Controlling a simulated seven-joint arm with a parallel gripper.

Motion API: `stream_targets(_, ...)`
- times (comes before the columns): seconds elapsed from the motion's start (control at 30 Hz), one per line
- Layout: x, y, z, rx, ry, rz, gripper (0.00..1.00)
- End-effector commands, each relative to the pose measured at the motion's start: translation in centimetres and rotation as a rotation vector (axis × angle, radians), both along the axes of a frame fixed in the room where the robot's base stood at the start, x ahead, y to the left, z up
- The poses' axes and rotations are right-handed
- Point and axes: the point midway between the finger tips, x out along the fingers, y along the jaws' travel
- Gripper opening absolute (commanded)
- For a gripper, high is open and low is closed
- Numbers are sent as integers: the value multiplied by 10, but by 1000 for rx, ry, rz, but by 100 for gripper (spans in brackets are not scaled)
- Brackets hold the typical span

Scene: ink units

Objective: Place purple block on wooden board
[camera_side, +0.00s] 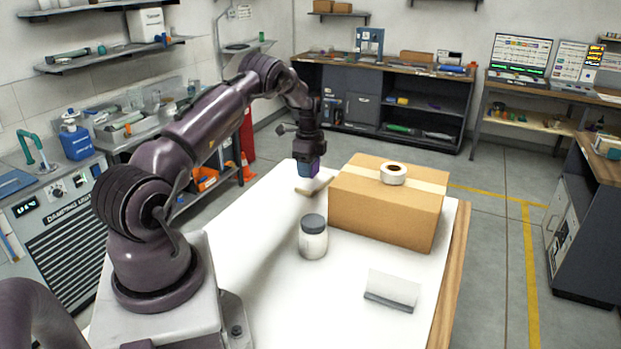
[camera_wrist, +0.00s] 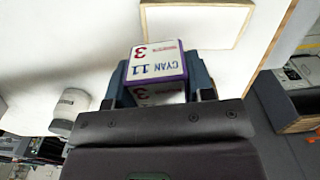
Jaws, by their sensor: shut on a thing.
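My gripper (camera_side: 309,160) is shut on the purple block (camera_side: 314,172), seen from the side as a small purple shape at the fingertips. In the wrist view the block (camera_wrist: 156,62) has purple edges and white faces printed "CYAN 11" and "3", and it sits between the two fingers of my gripper (camera_wrist: 158,82). The wooden board (camera_side: 309,188) is a thin pale piece with a brown edge on the white table, just below the block in the side view. In the wrist view the board (camera_wrist: 195,22) lies beyond the block, partly cut off by the frame.
A cardboard box (camera_side: 385,208) with a tape roll (camera_side: 393,174) on top stands right of my gripper. A white jar with a grey lid (camera_side: 313,237) and a small white card stand (camera_side: 391,290) are nearer the camera. The table's front middle is clear.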

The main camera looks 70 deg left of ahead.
Motion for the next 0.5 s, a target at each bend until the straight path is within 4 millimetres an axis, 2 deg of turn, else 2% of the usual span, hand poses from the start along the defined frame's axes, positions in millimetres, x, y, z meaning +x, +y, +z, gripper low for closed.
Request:
stream_targets(0.27, 7, 9, -14, 2, 1, -1, 25)
stream_targets(0.4, 8, 9, -36, 1, 1, 0, 25)
stream_targets(0.5, 8, 9, -43, 1, 0, -1, 25)
